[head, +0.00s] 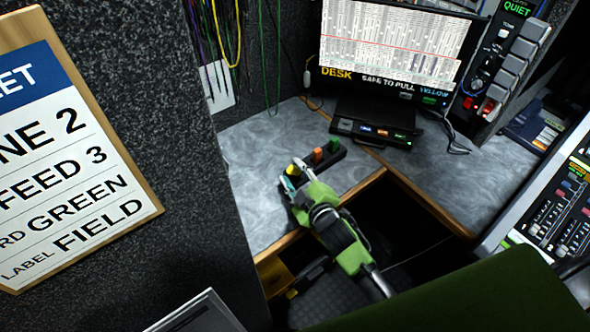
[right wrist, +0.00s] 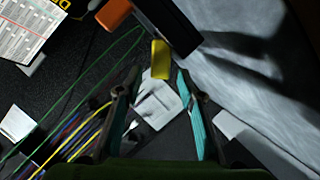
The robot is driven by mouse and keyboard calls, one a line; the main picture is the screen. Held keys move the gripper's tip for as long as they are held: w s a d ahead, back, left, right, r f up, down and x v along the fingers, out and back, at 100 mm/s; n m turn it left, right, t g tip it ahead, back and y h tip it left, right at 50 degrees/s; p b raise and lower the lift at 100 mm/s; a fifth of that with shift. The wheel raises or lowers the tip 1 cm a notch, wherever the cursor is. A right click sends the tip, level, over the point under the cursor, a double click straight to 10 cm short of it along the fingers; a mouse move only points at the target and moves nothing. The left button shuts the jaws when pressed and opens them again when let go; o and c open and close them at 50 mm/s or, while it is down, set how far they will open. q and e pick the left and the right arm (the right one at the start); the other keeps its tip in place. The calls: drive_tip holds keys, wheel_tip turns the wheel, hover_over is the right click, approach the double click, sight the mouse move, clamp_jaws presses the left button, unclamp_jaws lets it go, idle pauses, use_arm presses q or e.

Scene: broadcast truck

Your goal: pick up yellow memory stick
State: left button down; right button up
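The yellow memory stick (head: 292,170) stands at the near left end of a dark holder (head: 325,163) on the grey desk. It also shows in the right wrist view (right wrist: 160,60), at the end of the holder. An orange stick (head: 317,155) and a green stick (head: 334,145) stand in the same holder. My right gripper (head: 288,181) is at the yellow stick. In the right wrist view its two teal-padded fingers (right wrist: 158,77) are apart, with a gap on each side of the stick's near end. My left gripper is not in view.
A monitor (head: 390,50) stands behind a dark dock (head: 375,132). The grey desk (head: 245,205) is clear left of the holder. A dark opening (head: 400,220) lies right of my right arm. Coloured cables (head: 225,40) hang behind. A speckled partition (head: 190,215) stands left.

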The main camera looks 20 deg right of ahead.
drive_tip(key=c, duration=0.7)
drive_tip(key=shift+o, duration=0.2)
